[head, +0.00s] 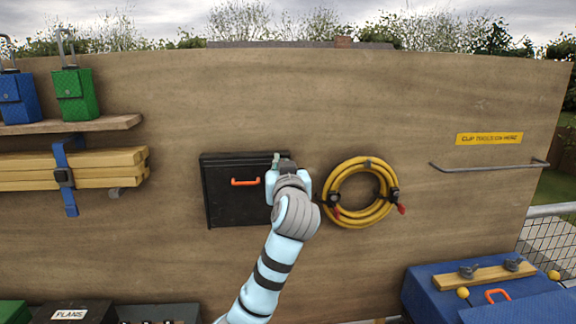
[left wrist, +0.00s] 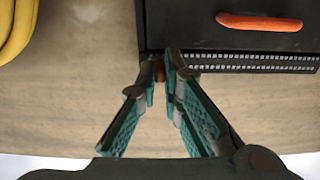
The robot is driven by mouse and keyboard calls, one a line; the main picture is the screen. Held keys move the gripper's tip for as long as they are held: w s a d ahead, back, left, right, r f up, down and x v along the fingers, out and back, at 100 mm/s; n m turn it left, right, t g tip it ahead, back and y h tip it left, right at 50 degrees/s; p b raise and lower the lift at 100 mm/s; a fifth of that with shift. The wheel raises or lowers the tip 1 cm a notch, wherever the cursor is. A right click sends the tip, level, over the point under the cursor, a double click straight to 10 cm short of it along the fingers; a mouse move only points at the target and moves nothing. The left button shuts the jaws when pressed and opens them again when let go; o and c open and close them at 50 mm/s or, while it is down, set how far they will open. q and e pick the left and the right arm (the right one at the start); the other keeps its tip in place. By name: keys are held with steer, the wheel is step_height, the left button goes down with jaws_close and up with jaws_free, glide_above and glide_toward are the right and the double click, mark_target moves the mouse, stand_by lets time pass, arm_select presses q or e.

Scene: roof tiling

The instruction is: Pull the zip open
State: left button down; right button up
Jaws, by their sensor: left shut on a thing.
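A black pouch (head: 222,190) with an orange handle (head: 246,182) hangs on the wooden board. In the left wrist view, the pouch (left wrist: 200,28) shows upside down, with pale zip teeth (left wrist: 255,63) along one edge. My left gripper (head: 281,163) is at the pouch's upper right corner in the head view. In the left wrist view, my left gripper (left wrist: 163,66) has its tips together on a small reddish-brown zip pull (left wrist: 160,72) at the end of the zip. The fingers hide most of the pull. My right gripper is not in view.
A yellow hose coil (head: 345,216) hangs close to the right of the pouch. A shelf (head: 70,126) with blue and green cases and strapped planks (head: 100,168) are at left. A metal rail (head: 490,168) and blue box (head: 430,292) are at right. Bare board lies above the pouch.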

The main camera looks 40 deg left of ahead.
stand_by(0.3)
arm_select(q)
steer(key=c, duration=1.7)
jaws_free()
steer(key=shift+w+f, duration=0.1)
steer(key=shift+w, duration=0.1)
steer(key=v, duration=1.2)
steer(key=shift+d, duration=0.1)
